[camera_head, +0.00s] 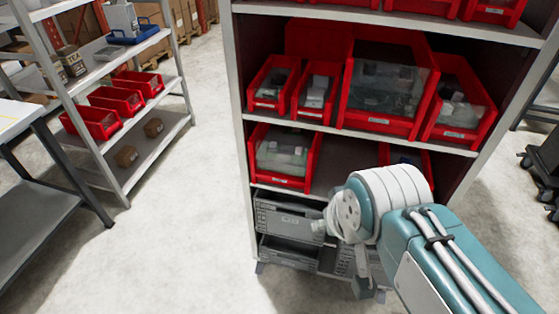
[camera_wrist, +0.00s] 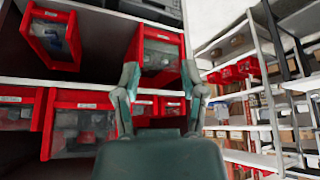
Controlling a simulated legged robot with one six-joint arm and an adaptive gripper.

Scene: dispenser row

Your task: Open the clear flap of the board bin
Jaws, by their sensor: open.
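Red bins with clear fronts stand on the shelf unit. A lower-shelf bin (camera_head: 283,156) holds pale greenish contents behind its clear front. A large bin (camera_head: 383,90) above it has a wide clear front over grey contents. I cannot tell for certain which is the board bin. The wrist view seems upside down; there the greenish-content bin (camera_wrist: 160,52) appears beyond my fingers and the large bin (camera_wrist: 82,128) at lower left. My gripper (camera_wrist: 161,76) is open and empty, apart from the bins. In the head view my arm hides most of it.
Grey crates (camera_head: 287,222) sit below the red bins. Another red bin (camera_head: 410,160) on the lower shelf is partly hidden by my arm. Smaller red bins (camera_head: 273,84) flank the large one. A side rack (camera_head: 100,70) stands at left, with clear floor (camera_head: 180,240) between.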

